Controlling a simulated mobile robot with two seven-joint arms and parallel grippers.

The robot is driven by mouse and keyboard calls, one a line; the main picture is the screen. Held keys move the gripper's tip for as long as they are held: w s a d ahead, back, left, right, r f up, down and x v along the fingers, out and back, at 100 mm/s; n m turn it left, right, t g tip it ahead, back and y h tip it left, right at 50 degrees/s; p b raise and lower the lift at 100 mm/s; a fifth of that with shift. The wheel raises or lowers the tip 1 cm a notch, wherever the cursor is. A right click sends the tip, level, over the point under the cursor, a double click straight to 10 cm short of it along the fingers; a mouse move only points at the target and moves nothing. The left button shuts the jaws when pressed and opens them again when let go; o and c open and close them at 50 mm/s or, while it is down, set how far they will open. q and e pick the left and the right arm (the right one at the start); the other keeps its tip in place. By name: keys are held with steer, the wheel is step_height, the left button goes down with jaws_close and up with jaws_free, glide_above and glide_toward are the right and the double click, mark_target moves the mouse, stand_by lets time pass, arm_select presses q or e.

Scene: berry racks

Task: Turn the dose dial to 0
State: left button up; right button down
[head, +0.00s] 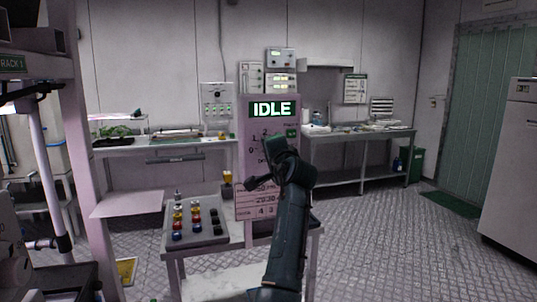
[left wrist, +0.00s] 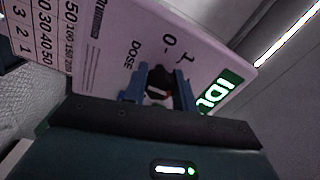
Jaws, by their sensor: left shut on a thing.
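The dose panel (head: 285,110) is a pale upright board with a lit green IDLE display (head: 271,108). It also fills the upper part of the left wrist view (left wrist: 115,40). Printed numbers 0, 1 and 2 show on the board beside my left gripper (head: 272,157), which covers the dose dial in the head view. In the left wrist view my left gripper (left wrist: 158,92) is shut on the dark dose dial (left wrist: 158,78), with 0, 1 and the word DOSE printed nearby. I cannot tell which number the dial points to. My right gripper is not in view.
A console (head: 195,240) with several coloured buttons stands left of the panel. A bench (head: 165,146) stands behind it, and another table (head: 360,134) is at the back right. A white cabinet (head: 512,190) is at the far right. The floor (head: 400,250) on the right is clear.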

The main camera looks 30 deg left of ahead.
arm_select(q)
steer(key=n+b, duration=0.1)
steer(key=n, duration=0.1)
steer(key=n+b, duration=0.1)
steer(key=n, duration=0.2)
steer(key=shift+f+n, duration=0.2)
steer(key=shift+n, duration=0.1)
steer(key=n+b, duration=0.1)
steer(key=n, duration=0.1)
steer(key=shift+n+b, duration=0.3)
steer(key=shift+n, duration=0.1)
steer(key=n+b, duration=0.1)
steer(key=n, duration=0.2)
steer(key=shift+n, duration=0.3)
steer(key=n+b, duration=0.2)
steer(key=n, duration=0.2)
steer(key=shift+w+d, duration=0.1)
steer(key=shift+n, duration=0.9)
steer(key=shift+n+b, duration=0.45)
steer(key=shift+n, duration=0.25)
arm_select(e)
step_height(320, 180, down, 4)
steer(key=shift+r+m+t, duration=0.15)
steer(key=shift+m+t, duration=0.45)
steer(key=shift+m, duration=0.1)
arm_select(q)
steer(key=shift+r+n, duration=0.1)
steer(key=shift+n, duration=0.2)
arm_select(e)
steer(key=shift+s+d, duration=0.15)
